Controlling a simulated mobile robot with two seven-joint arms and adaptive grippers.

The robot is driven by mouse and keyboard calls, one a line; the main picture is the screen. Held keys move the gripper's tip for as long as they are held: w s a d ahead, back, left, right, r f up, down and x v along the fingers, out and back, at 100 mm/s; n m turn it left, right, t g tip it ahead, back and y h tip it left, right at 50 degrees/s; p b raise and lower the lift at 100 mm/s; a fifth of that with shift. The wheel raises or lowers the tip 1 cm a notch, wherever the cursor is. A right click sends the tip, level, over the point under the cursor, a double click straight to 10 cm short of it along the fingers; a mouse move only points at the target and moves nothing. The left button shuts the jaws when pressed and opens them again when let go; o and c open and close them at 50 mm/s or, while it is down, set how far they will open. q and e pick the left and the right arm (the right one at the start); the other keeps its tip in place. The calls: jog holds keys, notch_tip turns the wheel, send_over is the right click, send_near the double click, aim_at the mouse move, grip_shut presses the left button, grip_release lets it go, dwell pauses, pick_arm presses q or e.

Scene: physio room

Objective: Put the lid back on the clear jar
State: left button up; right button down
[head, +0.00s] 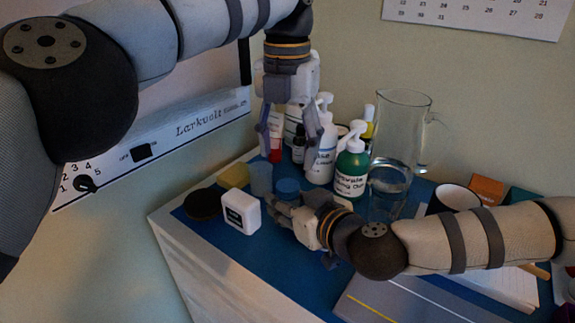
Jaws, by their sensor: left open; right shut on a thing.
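The clear jar (261,179) looks like a small see-through cylinder standing near the back of the blue-topped table. A round blue lid (287,187) shows just right of it, at the fingertips of my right gripper (275,204). My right gripper is shut on it, low over the table, and its fingers partly hide the contact. The lid is beside the jar in the picture; I cannot tell whether they touch. My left gripper (289,158) is open and empty, pointing down above and behind the lid, in front of several bottles.
A white box (241,212), a dark round disc (203,204) and a yellow block (234,176) stand left of the jar. A green pump bottle (352,164), a white pump bottle (322,153) and a glass pitcher (400,135) stand behind.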

dwell(0.3)
jog(key=c, duration=1)
grip_release()
jog(key=shift+o, duration=0.2)
jog(key=v, duration=1.2)
